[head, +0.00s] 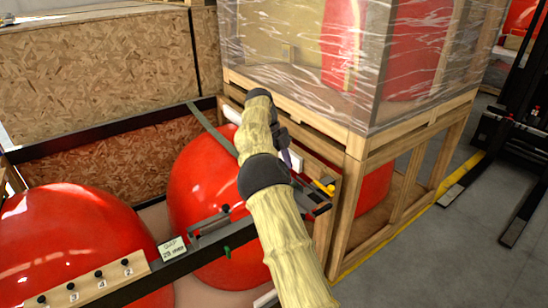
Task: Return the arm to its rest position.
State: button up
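My arm, in pale yellow sleeves with black joints, reaches up from the bottom middle of the head view. It bends at its top and comes back down on the right side. My gripper (316,203) seems to be the small dark part at the lower end of this bend, beside the wooden frame and partly behind the arm. Its fingers are too small and dark to tell whether they are open or shut, or whether they hold anything. A small yellow-orange piece (325,188) shows right by it; I cannot tell what it belongs to.
Red rounded nosecones (75,245) stand in an open crate (75,145) on the left and behind my arm. A numbered wooden rail (95,286) crosses the lower left. A film-wrapped crate (295,40) stands on a wooden frame (354,190). Grey floor (440,240) is clear at right, near a forklift (520,120).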

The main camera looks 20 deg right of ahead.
jog(key=s+d+f+n+t+y, duration=0.2)
jog(key=s+d+n, duration=0.1)
jog(key=s+n, duration=0.65)
jog(key=s+a+f+n+t, duration=0.1)
jog(key=s+a+n, duration=0.2)
jog(key=s+n, duration=0.3)
jog(key=s+a+f+n+t, duration=0.1)
jog(key=s+a+n, duration=0.2)
jog(key=s+n, duration=0.2)
jog(key=s+a+f+n+t+y, duration=0.1)
jog(key=s+a+n, duration=0.3)
jog(key=s, duration=0.6)
jog(key=f+n, duration=0.1)
jog(key=n, duration=0.1)
jog(key=shift+s+n+t, duration=0.3)
jog(key=shift+n+t, duration=0.05)
jog(key=shift+t, duration=0.05)
jog(key=shift+c, duration=1.2)
jog(key=shift+w, duration=0.1)
